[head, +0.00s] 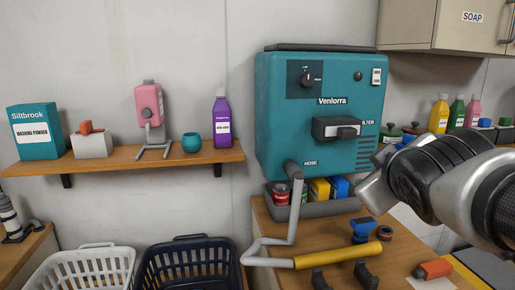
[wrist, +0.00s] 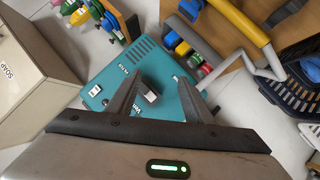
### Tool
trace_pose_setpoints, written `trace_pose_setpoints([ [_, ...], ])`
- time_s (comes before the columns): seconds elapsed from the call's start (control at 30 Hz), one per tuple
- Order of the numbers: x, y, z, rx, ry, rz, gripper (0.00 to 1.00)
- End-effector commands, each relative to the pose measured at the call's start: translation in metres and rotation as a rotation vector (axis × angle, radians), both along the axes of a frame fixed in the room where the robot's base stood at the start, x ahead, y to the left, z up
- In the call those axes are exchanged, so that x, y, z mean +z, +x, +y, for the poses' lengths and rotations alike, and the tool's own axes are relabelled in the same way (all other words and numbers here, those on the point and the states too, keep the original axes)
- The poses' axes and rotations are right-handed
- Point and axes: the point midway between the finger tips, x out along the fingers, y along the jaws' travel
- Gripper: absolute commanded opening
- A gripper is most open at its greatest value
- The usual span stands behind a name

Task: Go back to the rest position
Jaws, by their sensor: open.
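My gripper (wrist: 162,80) is open and empty in the wrist view, its two dark fingers apart. The teal Venlorra machine (wrist: 117,88) lies beyond the fingers there, and its grey front block (wrist: 149,94) shows between them with no visible contact. In the head view, my arm comes in from the right, in front of the bench area, with its silver wrist end right of the teal machine (head: 281,120). I cannot make out the fingers in the head view.
A bent grey pipe with a yellow grip (head: 338,256) runs from the machine over the wooden bench (head: 285,277). Baskets, white (head: 82,270) and dark blue (head: 188,265), stand at lower left. A beige cabinet (head: 415,25) hangs upper right.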

Motion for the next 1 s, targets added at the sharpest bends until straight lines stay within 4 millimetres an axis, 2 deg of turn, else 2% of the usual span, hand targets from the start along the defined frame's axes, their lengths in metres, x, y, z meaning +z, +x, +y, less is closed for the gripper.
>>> trace_pose_setpoints([
  [0.03,-0.025,-0.019,0.008,-0.05,0.106,0.072,0.47],
  [0.1,-0.06,-0.047,0.021,-0.121,0.249,0.179,0.47],
  [0.2,-0.103,-0.09,0.047,-0.205,0.429,0.338,0.47],
  [0.33,-0.146,-0.15,0.089,-0.295,0.628,0.553,0.47],
  [0.4,-0.096,-0.149,0.088,-0.3,0.633,0.553,0.47],
  [0.6,-0.026,-0.149,0.087,-0.299,0.627,0.552,0.47],
  [0.7,0.0,-0.149,0.087,-0.298,0.628,0.552,0.47],
  [0.83,0.02,-0.149,0.087,-0.297,0.627,0.552,0.47],
  [1.0,0.027,-0.148,0.087,-0.297,0.626,0.552,0.47],
])
